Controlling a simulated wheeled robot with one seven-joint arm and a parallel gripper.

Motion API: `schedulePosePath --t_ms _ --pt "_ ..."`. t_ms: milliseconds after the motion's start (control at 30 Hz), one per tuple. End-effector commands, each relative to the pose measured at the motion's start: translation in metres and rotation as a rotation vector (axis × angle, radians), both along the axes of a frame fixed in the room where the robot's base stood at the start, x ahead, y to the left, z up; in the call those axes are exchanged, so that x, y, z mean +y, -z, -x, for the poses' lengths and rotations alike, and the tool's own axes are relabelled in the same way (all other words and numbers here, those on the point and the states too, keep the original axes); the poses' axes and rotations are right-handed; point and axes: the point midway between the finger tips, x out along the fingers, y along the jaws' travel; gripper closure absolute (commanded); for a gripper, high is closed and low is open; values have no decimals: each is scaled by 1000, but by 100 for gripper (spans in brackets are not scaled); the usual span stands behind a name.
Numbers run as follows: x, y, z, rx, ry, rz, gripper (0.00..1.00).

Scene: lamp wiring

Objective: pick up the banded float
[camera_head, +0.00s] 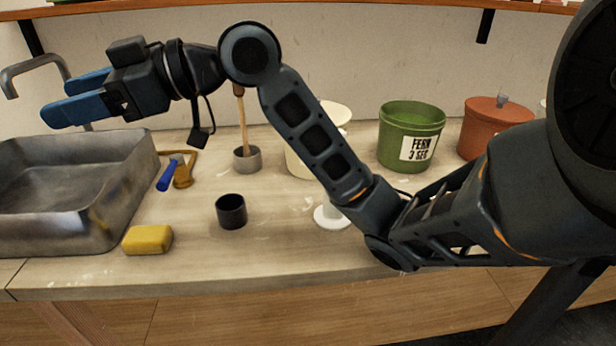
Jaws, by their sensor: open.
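I cannot make out a banded float in the head view; it may be hidden behind my arm or inside a container. My gripper (57,101) is at the upper left, above the far side of the metal sink. Its two blue fingers point left and are apart, with nothing visible between them.
A metal sink (128,190) with a tap stands left. A yellow sponge (148,240), black cup (231,212), blue-handled tool (167,176) and grey cup (247,160) stand mid-counter. A green bucket (398,125) and terracotta pot (490,122) stand back right. My arm hides part of the counter.

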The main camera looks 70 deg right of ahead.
Motion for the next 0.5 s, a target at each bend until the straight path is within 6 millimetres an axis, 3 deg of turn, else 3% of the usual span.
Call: schedulePosePath --t_ms 267,367,500 --pt "-70 27 46 310 -39 361 42" --pt "-103 41 75 462 -42 472 42" --pt "-151 57 128 701 -41 600 42"
